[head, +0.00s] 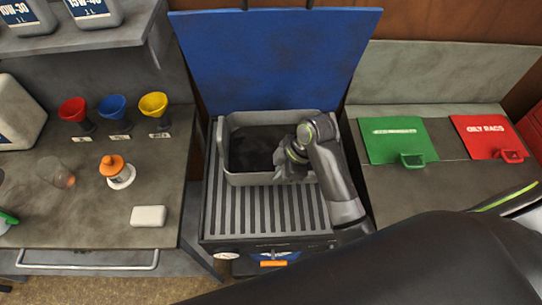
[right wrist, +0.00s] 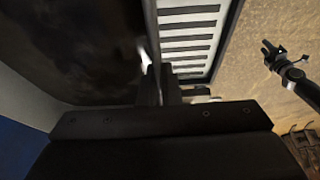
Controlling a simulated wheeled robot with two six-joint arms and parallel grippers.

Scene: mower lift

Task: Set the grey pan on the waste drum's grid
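The grey pan (head: 236,178), a rectangular tub with dark liquid inside, is over the back part of the waste drum's slatted grid (head: 262,213). It looks level; I cannot tell whether its base touches the slats. My left gripper (right wrist: 271,55) shows small over the floor, fingers seemingly apart.
The drum's blue lid (head: 275,60) stands open behind the pan. Right are a green lid (head: 398,139) and a red lid (head: 487,136). The grid's front half is bare.

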